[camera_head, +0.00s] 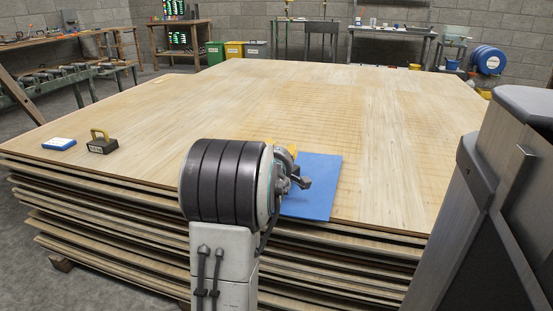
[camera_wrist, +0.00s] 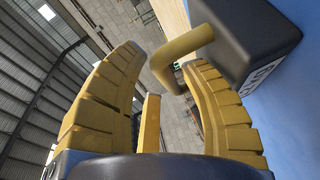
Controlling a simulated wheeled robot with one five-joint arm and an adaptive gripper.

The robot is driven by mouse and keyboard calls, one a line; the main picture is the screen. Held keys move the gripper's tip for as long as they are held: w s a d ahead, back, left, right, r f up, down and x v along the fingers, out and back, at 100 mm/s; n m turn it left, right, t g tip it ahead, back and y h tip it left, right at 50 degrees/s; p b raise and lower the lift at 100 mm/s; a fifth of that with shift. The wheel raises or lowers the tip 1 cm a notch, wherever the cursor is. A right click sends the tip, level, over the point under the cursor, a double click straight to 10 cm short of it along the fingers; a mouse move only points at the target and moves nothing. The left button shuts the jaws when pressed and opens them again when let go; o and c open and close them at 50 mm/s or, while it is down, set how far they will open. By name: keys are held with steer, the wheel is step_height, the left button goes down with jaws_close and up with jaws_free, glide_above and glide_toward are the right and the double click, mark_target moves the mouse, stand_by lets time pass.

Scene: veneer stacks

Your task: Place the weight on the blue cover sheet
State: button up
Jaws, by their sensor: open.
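The blue cover sheet (camera_head: 318,180) lies flat at the near edge of the top veneer stack. A black weight (camera_wrist: 245,40) with a yellow handle (camera_wrist: 180,52) is close to my gripper (camera_wrist: 165,62) in the wrist view. It appears to rest on the blue sheet (camera_wrist: 290,110). My yellow fingers are open and spread, with part of the handle between their tips. In the head view my wrist hides most of the gripper and this weight. Another black weight with a yellow handle (camera_head: 102,143) stands on the veneer at the left.
A small blue-and-white box (camera_head: 59,143) lies beside the left weight. The wide veneer top (camera_head: 250,95) is mostly clear. A dark grey machine or column (camera_head: 490,210) stands close at the right. Workbenches and coloured bins (camera_head: 234,50) stand along the back wall.

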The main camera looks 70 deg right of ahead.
steer(key=p+v, duration=0.1)
steer(key=v, duration=1)
steer(key=shift+a+p, duration=0.35)
steer(key=shift+p, duration=0.05)
steer(key=w+a+f+t+y, duration=0.2)
steer(key=w+a+f+y, duration=0.25)
steer(key=w+a, duration=0.55)
steer(key=w+a+f+t+y, duration=0.3)
steer(key=w+a+y, duration=0.2)
steer(key=w+a, duration=0.5)
steer(key=s+a+f+g+y, duration=0.1)
steer(key=a+y, duration=0.1)
steer(key=a, duration=0.6)
steer(key=s+a+f+g+y, duration=0.1)
steer(key=a+f+y, duration=0.1)
steer(key=a, duration=0.5)
steer(key=s+a+f+g+y, duration=0.1)
steer(key=s+a+g+y, duration=0.1)
steer(key=s+a, duration=0.6)
steer(key=shift+a+g, duration=0.7)
steer(key=shift+a, duration=0.45)
steer(key=shift+r+y, duration=0.1)
steer(key=shift+y, duration=0.15)
